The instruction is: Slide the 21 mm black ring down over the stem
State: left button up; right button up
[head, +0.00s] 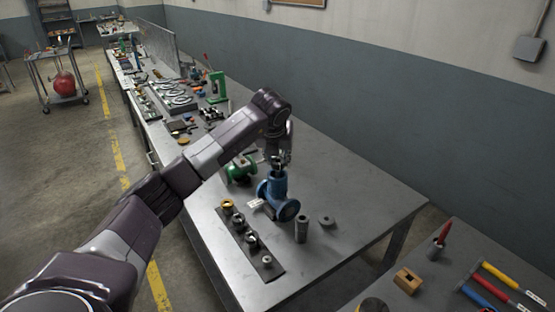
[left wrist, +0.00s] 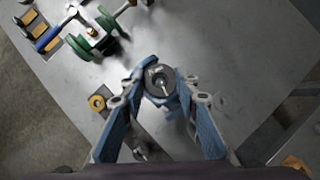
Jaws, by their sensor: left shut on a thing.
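The blue valve body (head: 277,198) stands upright on the grey workbench. My left gripper (head: 281,160) is directly above its top, pointing down. In the left wrist view, the gripper's fingers (left wrist: 161,84) are shut on a dark ring (left wrist: 153,91), the black ring by its look. The pale stem (left wrist: 164,91) shows inside the ring's opening. I cannot tell how far down the stem the ring sits. In the head view, the fingers hide the ring and the upper stem. My right gripper is not in view.
A dark strip (head: 276,272) with several rings and small parts lies in front of the valve. The bench's right end is clear.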

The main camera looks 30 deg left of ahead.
pick_arm(q)
jog(key=shift+f+b, duration=0.45)
jog(key=shift+f, duration=0.05)
dwell(0.5)
jog(key=shift+f+b, duration=0.6)
jog(key=shift+f, duration=0.25)
jog(key=o, duration=1.7)
notch_tip(320, 180, up, 7)
jog(key=p, duration=0.4)
dwell(0.4)
